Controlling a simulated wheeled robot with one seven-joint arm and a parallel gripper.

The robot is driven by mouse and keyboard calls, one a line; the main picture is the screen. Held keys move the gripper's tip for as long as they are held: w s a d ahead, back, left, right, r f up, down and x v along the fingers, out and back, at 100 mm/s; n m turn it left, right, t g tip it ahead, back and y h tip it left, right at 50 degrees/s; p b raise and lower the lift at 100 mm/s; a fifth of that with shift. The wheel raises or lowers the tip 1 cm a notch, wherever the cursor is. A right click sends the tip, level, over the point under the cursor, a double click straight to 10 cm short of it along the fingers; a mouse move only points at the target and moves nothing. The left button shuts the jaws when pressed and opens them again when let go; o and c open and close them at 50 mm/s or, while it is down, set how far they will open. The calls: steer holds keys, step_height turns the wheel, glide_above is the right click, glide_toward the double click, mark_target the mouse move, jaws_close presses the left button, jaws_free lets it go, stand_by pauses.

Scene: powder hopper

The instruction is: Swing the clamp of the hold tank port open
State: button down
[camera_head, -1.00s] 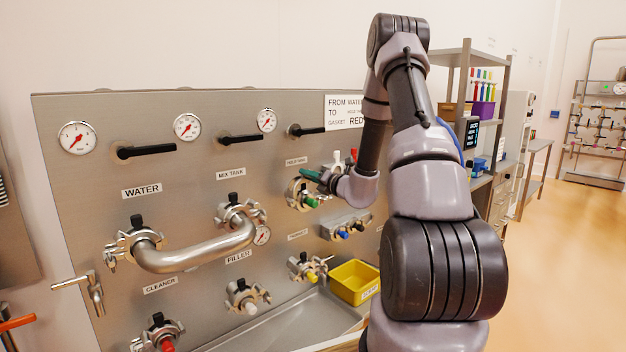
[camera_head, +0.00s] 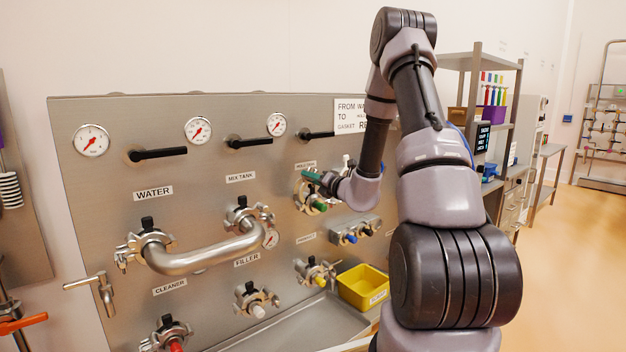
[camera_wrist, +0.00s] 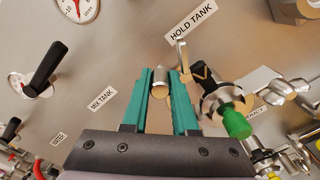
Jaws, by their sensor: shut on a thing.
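The hold tank port sits below its HOLD TANK label (camera_wrist: 193,22), with a metal clamp (camera_wrist: 206,88) around it and a green plug (camera_wrist: 237,122) in front. The green plug also shows in the head view (camera_head: 320,206). My gripper (camera_wrist: 163,84), with teal fingers, is at the port's upper left side in the wrist view. The fingers are shut on a small metal cylinder (camera_wrist: 160,77), seemingly a part of the clamp. A bent metal arm (camera_wrist: 183,62) stands out beside it. My wrist partly hides the port in the head view.
A curved steel pipe (camera_head: 200,260) joins the water and mix tank ports. Black valve handles (camera_head: 160,153) and gauges (camera_head: 91,141) line the panel top. Other clamped ports lie below. A yellow bin (camera_head: 362,287) stands at the lower right. The floor at the right is clear.

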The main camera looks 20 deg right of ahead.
steer(key=shift+a, duration=0.1)
steer(key=shift+s+a+f, duration=0.1)
steer(key=shift+s+a, duration=0.25)
steer(key=shift+a, duration=0.5)
steer(key=shift+s+a+f, duration=0.1)
steer(key=shift+s+a, duration=0.2)
steer(key=shift+a, duration=0.5)
steer(key=shift+s+a+f, duration=0.25)
steer(key=shift+a+f, duration=0.05)
steer(key=shift+a, duration=0.4)
steer(key=shift+s+a+f, duration=0.25)
steer(key=shift+a+f, duration=0.05)
steer(key=shift+a, duration=0.35)
steer(key=c, duration=1.1)
jaws_free()
steer(key=shift+a+f, duration=0.1)
steer(key=shift+a, duration=0.05)
steer(key=o, duration=0.4)
